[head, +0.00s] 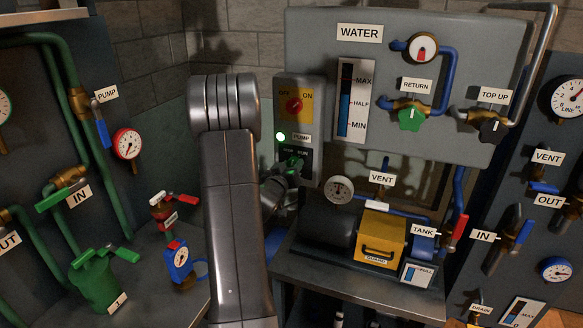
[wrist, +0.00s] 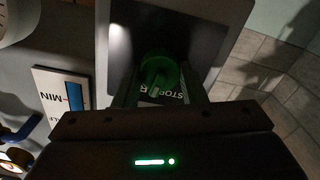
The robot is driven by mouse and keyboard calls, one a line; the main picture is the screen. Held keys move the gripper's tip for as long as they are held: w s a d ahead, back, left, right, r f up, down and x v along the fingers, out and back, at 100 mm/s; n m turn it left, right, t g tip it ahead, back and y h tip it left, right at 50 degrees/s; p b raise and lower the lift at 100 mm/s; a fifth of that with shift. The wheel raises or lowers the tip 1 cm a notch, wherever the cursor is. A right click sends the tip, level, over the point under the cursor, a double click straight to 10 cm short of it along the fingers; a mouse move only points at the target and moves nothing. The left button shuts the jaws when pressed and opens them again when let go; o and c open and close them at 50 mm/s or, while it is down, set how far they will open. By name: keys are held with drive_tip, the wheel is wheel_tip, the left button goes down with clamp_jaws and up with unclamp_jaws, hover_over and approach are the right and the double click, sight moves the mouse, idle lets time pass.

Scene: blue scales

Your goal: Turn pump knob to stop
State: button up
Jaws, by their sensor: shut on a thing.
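The pump knob (wrist: 158,70) is green and sits on a dark plate below the PUMP label (head: 301,138). My gripper (wrist: 160,88) has its two fingers on either side of the knob and is shut on it. In the head view my gripper (head: 291,166) reaches the pump panel (head: 310,91) from below and partly covers the knob. Part of the word STOP (wrist: 180,97) shows beside the knob in the wrist view; the other lettering is partly hidden. I cannot tell exactly where the knob points. The green lamp (head: 281,136) beside the label is lit.
A red OFF/ON switch (head: 294,105) is just above on the same panel. The WATER board (head: 440,100) with its level gauge (head: 351,100) stands close to the right. A table with a yellow guard box (head: 380,235) is below right. Green pipes (head: 105,190) are at left.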

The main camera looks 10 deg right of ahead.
drive_tip(key=shift+n+p, duration=0.65)
drive_tip(key=shift+n, duration=3.05)
drive_tip(key=shift+f, duration=0.1)
drive_tip(key=o, duration=1)
drive_tip(key=shift+a, duration=0.1)
drive_tip(key=b+v, duration=0.3)
drive_tip(key=v, duration=1)
drive_tip(key=shift+s+a, duration=0.25)
drive_tip(key=shift+s, duration=0.1)
drive_tip(key=shift+w+d, duration=0.1)
